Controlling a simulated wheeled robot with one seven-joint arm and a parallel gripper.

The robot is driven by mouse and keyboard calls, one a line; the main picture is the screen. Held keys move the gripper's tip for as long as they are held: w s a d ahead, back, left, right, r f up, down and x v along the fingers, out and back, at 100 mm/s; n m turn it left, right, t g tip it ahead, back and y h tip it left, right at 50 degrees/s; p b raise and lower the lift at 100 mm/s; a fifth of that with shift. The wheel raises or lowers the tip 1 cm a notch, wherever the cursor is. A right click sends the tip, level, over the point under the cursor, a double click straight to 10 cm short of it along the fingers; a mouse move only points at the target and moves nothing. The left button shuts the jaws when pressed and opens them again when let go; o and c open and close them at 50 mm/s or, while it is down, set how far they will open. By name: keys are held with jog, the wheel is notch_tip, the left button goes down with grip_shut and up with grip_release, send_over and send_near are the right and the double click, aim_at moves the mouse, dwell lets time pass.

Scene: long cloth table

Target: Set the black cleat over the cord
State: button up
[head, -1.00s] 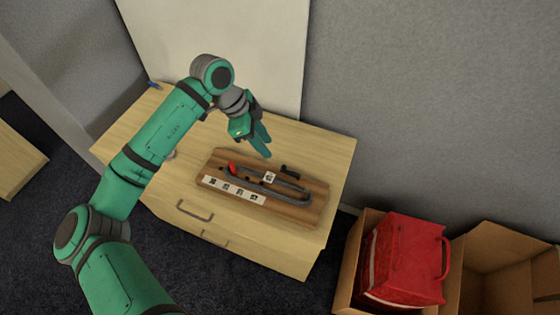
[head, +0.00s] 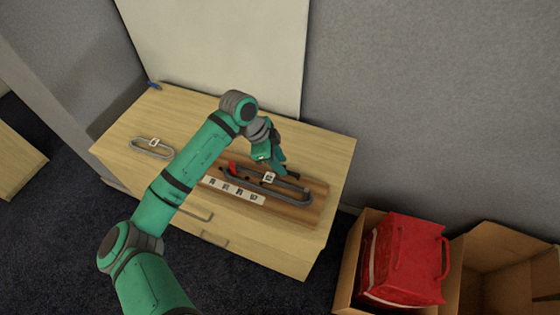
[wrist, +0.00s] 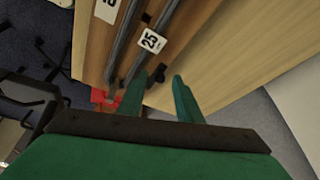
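A wooden board (head: 318,201) lies on the light wood cabinet top. A dark grey cord (head: 280,198) runs along it in a long loop, with a red piece (head: 233,168) at its left end. The cord also shows as two dark strands in the wrist view (wrist: 126,40). The small black cleat (wrist: 158,75) lies beside the cord, on its far side; in the head view my gripper partly hides it. My gripper (wrist: 160,76) is open, its two green fingers pointing down at the cleat. The cleat appears just ahead of the gap between the tips; I cannot tell whether they touch it.
A white numbered tag (head: 268,177) sits by the cord, and a row of white labels (head: 235,190) lines the board's front. A separate tagged grey loop (head: 152,150) lies on the cabinet's left. A red bag (head: 405,260) stands in a cardboard box at right. The cabinet's back right is clear.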

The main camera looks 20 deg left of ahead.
jog(key=shift+w, duration=0.1)
grip_shut()
jog(key=shift+s, duration=0.2)
jog(key=shift+s+d+n+t+y, duration=0.1)
jog(key=shift+s+n+t+y, duration=0.4)
jog(key=shift+n, duration=0.7)
jog(key=s+n, duration=0.1)
jog(key=n, duration=0.1)
jog(key=s+d+n+t, duration=0.1)
jog(key=n, duration=0.1)
jog(key=shift+s+y, duration=0.15)
jog(key=shift+y, duration=0.15)
jog(key=n, duration=0.1)
jog(key=s+d+n+y, duration=0.1)
jog(key=n, duration=0.1)
jog(key=shift+t, duration=0.3)
jog(key=n, duration=0.1)
jog(key=d+n, duration=0.1)
jog(key=shift+s+d+n+y, duration=0.2)
jog(key=shift+s+n+y, duration=0.15)
jog(key=shift+n+y, duration=0.05)
jog(key=shift+s+d+n+y, duration=0.15)
jog(key=shift+d+n+y, duration=0.3)
jog(key=shift+n, duration=0.45)
jog(key=shift+s+d+n+y, duration=0.1)
jog(key=shift+d+n+y, duration=0.3)
jog(key=shift+n, duration=0.5)
